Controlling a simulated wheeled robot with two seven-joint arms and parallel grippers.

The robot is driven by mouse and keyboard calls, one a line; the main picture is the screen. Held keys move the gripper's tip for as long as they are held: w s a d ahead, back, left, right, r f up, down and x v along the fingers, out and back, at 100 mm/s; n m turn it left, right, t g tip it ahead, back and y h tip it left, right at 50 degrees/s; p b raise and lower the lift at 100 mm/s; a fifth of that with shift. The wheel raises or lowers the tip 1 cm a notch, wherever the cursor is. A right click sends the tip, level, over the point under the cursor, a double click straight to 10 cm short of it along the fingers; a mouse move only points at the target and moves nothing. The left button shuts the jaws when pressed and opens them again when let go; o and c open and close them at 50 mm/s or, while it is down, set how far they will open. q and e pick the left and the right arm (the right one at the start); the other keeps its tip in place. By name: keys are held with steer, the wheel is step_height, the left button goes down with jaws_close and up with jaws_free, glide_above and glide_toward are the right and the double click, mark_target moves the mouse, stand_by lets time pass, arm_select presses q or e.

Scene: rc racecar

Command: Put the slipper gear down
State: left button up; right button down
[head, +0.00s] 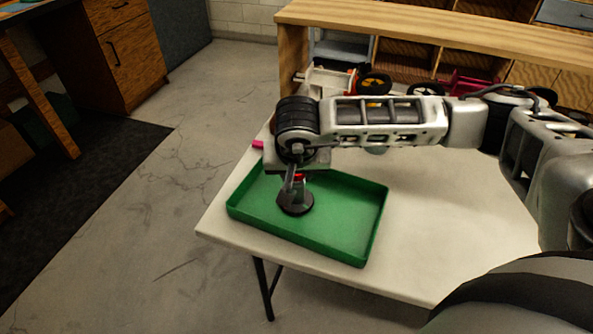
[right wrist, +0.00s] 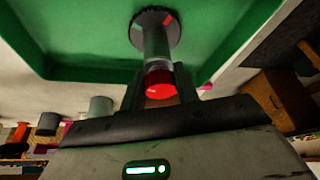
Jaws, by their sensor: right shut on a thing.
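The slipper gear (head: 295,203) is a dark toothed disc with a grey shaft and a red end. My right gripper (head: 298,176) points down over the left part of the green tray (head: 340,249) and is shut on the gear's shaft. In the right wrist view, the red end and grey shaft (right wrist: 157,50) show at the fingers, with the disc at the far end against the green floor. The disc is inside the tray walls, at or just above the floor; I cannot tell whether it touches. My left gripper is out of view.
The white table (head: 450,225) is clear right of the tray. A small pink piece (head: 257,144) lies behind the tray's left corner. Wheels (head: 374,84), a pale part (head: 328,82) and red parts stand at the back, before a wooden shelf (head: 440,27).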

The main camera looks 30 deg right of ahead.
steer(key=shift+f, duration=0.15)
steer(key=c, duration=1)
jaws_free()
steer(key=shift+c, duration=0.2)
steer(key=shift+r, duration=0.35)
steer(key=v, duration=1.1)
steer(key=shift+s+a+r, duration=0.15)
steer(key=shift+s+r, duration=0.05)
steer(key=shift+r, duration=0.1)
